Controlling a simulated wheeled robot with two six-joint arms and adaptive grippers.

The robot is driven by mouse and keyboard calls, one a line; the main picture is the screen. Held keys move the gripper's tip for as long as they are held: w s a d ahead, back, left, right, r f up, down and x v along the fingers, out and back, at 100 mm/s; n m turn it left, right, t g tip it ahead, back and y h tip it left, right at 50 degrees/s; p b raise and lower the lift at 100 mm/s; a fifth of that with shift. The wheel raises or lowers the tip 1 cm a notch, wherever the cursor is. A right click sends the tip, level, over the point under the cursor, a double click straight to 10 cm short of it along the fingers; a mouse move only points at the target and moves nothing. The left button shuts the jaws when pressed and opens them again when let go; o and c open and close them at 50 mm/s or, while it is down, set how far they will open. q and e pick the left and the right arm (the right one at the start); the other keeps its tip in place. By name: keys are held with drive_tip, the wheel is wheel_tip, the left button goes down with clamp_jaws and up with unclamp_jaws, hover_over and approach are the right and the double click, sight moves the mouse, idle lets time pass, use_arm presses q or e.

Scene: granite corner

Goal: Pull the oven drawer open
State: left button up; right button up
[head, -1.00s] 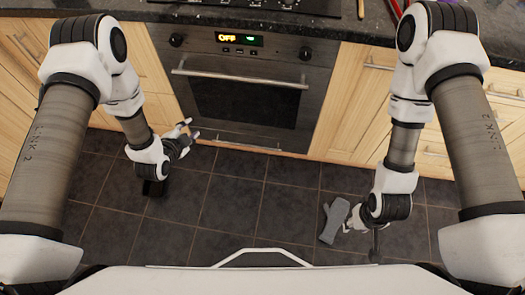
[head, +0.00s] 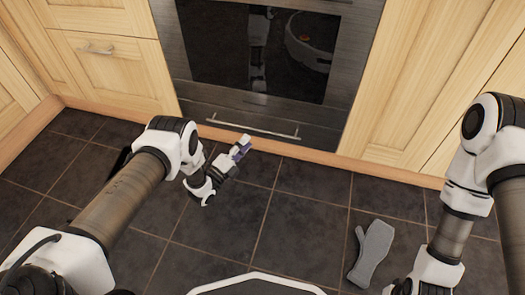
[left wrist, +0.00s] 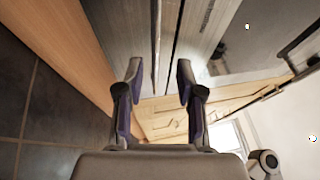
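The oven drawer (head: 232,117) is the dark metal panel below the oven door, and it looks flush with the front. Its thin bar handle (head: 270,133) runs across it. My left gripper (head: 243,142) is just in front of the handle, low near the floor. In the left wrist view my left gripper (left wrist: 158,70) has its two fingers apart. The handle bar (left wrist: 156,45) runs up the picture between the fingertips, and I see no finger pressed on it. My right gripper is cut off below the picture's edge; only its arm shows.
The oven door (head: 260,50) with dark glass is above the drawer. Wooden cabinets (head: 105,75) stand on both sides, above a wooden plinth (head: 345,163). A grey oven mitt (head: 371,252) lies on the dark tiled floor (head: 300,215) at the right. The floor before the drawer is otherwise clear.

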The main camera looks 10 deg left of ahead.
sight(259, 131)
use_arm(q)
drive_tip(key=b+x, duration=0.1)
drive_tip(key=x, duration=0.1)
drive_tip(key=b+x, duration=0.1)
drive_tip(key=x, duration=0.2)
drive_tip(key=b+x, duration=0.1)
drive_tip(key=x, duration=0.1)
drive_tip(key=shift+w+d+f+b, duration=0.15)
drive_tip(key=shift+w+f+b, duration=0.15)
drive_tip(key=shift+f+b, duration=0.1)
drive_tip(key=shift+r, duration=0.1)
drive_tip(key=shift+c, duration=0.4)
clamp_jaws()
